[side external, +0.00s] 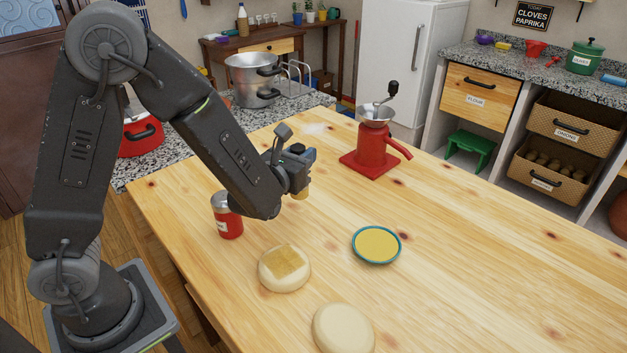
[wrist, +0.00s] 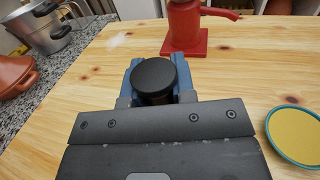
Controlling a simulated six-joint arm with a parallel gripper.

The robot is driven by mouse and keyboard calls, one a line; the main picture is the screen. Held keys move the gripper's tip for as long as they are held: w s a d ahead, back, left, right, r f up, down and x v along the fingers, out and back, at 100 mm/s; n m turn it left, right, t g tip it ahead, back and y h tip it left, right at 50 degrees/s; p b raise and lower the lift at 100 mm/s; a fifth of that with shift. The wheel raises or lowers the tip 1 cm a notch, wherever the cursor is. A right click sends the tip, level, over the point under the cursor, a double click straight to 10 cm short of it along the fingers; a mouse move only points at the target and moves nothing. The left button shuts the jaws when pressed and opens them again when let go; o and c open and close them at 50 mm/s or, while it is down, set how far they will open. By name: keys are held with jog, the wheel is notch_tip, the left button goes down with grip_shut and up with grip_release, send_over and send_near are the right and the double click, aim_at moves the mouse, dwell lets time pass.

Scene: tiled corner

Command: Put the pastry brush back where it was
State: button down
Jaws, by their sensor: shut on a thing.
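My gripper (side external: 296,172) is shut on the pastry brush (side external: 300,194) and holds it above the wooden table. Its tan lower end points down below the fingers. In the wrist view, the brush's round black top (wrist: 155,76) sits between the blue fingers; the rest is hidden. A red can (side external: 229,220) with a pale label stands upright on the table, to the lower left of the gripper. A blue-rimmed dish (side external: 376,245) of yellow liquid lies to the lower right. A pale dough round (side external: 284,278) has a golden square patch on top. A second, plain dough round (side external: 343,330) lies nearer.
A red grinder (side external: 372,150) with a crank stands beyond the gripper, and its base (wrist: 186,46) shows in the wrist view. A steel pot (side external: 251,80) and a red pot (side external: 141,136) stand on the granite counter at left. The table's right side is clear.

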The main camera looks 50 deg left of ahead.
notch_tip(320, 180, down, 6)
jog(key=w+d, duration=0.1)
jog(key=d, duration=0.1)
jog(key=shift+d+r, duration=0.15)
jog(key=shift+r, duration=0.1)
jog(key=shift+w, duration=0.1)
jog(key=shift+f, duration=0.2)
jog(key=c, duration=0.9)
grip_release()
jog(key=shift+c, duration=0.2)
jog(key=v, duration=1.2)
jog(key=shift+r, duration=0.25)
